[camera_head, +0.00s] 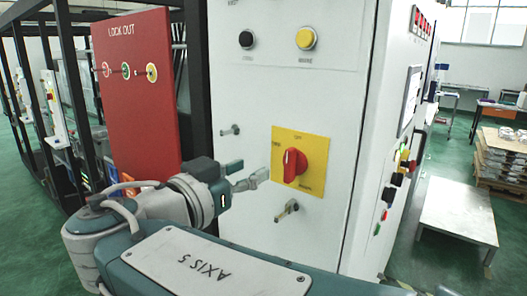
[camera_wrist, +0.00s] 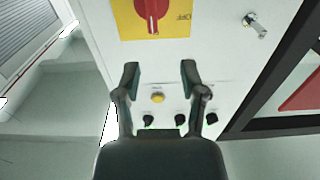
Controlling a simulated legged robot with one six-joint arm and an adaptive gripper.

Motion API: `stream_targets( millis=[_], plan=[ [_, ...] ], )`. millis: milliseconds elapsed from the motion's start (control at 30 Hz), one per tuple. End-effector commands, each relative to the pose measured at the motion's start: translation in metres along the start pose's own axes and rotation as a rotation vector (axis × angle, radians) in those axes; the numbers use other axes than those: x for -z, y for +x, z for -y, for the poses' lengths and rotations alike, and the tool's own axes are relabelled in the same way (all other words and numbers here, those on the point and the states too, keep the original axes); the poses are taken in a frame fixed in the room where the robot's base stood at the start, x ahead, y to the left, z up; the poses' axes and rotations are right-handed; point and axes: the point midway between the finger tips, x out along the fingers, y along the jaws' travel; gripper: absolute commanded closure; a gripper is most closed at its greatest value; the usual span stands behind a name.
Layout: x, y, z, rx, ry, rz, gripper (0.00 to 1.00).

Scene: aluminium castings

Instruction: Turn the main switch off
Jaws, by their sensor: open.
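The main switch is a red rotary knob (camera_head: 293,164) on a square yellow plate (camera_head: 314,147), on the front of a white cabinet. Its grip ridge stands roughly upright. In the wrist view the red knob (camera_wrist: 152,10) is at the top edge, partly cut off, on its yellow plate (camera_wrist: 122,22). My gripper (camera_head: 247,175) is just left of the plate in the head view, open and empty, apart from the knob. In the wrist view its two spread fingertips (camera_wrist: 160,72) lie below the plate in the picture, with nothing between them.
A black button (camera_head: 246,40) and a yellow button (camera_head: 305,39) sit higher on the cabinet (camera_head: 250,100). Key locks stick out at its left (camera_head: 231,130) and below the switch (camera_head: 288,210). A red lock-out board (camera_head: 140,110) stands left, behind my arm. A low grey table (camera_head: 457,210) is right.

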Motion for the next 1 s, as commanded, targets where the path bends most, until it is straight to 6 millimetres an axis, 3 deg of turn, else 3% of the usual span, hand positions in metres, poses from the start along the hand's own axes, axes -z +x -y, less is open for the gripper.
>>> stream_targets(
  millis=[567,733,933,967,1000],
  plan=[
    [-0.002,0.085,0.009,-0.004,-0.011,-0.004,0.47],
    [-0.001,0.096,0.004,-0.002,-0.007,-0.001,0.47],
    [-0.001,0.096,0.004,-0.002,-0.006,-0.002,0.47],
    [-0.001,0.096,0.005,-0.002,-0.007,-0.002,0.50],
    [-0.001,0.095,0.006,-0.002,-0.008,-0.003,0.67]
  ],
)
